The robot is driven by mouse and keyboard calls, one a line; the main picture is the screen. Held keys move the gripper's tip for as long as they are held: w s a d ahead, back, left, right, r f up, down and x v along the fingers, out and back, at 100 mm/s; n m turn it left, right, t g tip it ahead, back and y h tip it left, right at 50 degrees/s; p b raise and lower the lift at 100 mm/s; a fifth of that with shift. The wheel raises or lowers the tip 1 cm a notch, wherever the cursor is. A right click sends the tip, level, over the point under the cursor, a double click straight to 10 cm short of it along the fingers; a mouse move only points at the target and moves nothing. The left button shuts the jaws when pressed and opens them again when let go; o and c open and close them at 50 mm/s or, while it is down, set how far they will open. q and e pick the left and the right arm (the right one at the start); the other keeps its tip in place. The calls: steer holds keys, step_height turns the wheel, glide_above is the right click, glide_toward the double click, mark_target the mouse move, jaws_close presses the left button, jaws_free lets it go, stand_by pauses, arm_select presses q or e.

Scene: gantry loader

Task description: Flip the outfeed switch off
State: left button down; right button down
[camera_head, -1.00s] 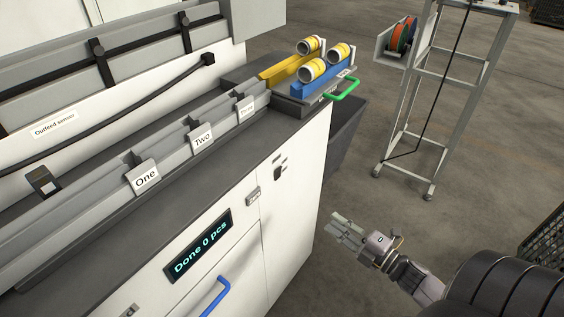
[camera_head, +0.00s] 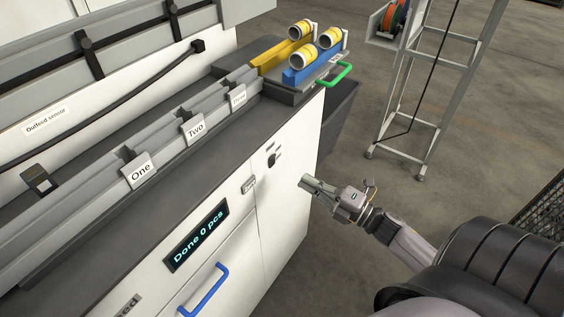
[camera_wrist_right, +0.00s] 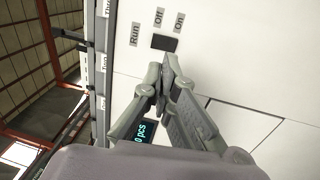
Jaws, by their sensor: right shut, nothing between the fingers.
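A small dark switch (camera_head: 272,158) sits on the white front panel of the machine, below the counter edge in the head view. In the right wrist view the switch (camera_wrist_right: 164,43) is a dark block beside labels reading "Off" (camera_wrist_right: 159,17) and "On" (camera_wrist_right: 179,21); its lever position is too small to tell. My right gripper (camera_head: 307,182) is shut and empty, to the right of the switch in the head view. In the right wrist view its fingertips (camera_wrist_right: 166,64) appear just below the switch; contact cannot be told. My left gripper is not in view.
The front panel carries a "Done 0 pcs" display (camera_head: 197,236) and a blue handle (camera_head: 205,291). A dark bin (camera_head: 338,112) and metal stand (camera_head: 431,120) lie beyond.

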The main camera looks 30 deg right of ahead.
mark_target(273, 161)
steer(key=p+x, duration=0.2)
steer(key=x, duration=0.5)
steer(key=shift+w+a+r, duration=0.1)
steer(key=shift+w+r, duration=0.1)
steer(key=shift+w, duration=0.05)
steer(key=shift+w+a+p, duration=0.3)
steer(key=shift+w, duration=0.3)
steer(key=shift+f, duration=0.1)
steer(key=shift+w, duration=0.1)
